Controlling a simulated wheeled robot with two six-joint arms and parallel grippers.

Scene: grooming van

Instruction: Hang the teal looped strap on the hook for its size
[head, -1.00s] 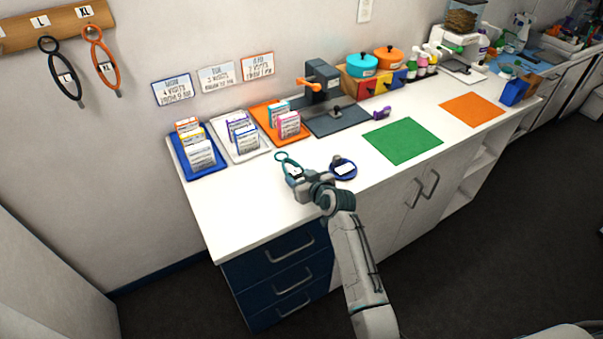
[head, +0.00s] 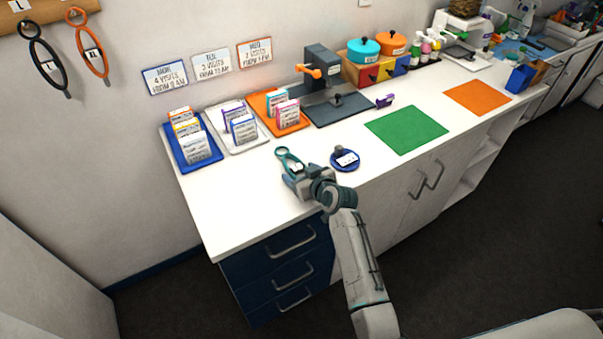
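The teal looped strap (head: 284,154) is at the front left part of the white counter, its loop pointing to the back left and a small white label near its lower end. My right gripper (head: 292,174) is at the strap's near, labelled end. The fingers are small and partly hidden, so I cannot tell whether they are closed on it. A wall rack (head: 46,17) at the top left shows size labels on wood; a black strap (head: 43,53) and an orange strap (head: 91,47) hang there. The rest of the rack is cut off. My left gripper is not in view.
Blue (head: 207,156), white (head: 256,141) and orange (head: 302,124) trays of cards stand along the wall. The counter's left front corner is clear.

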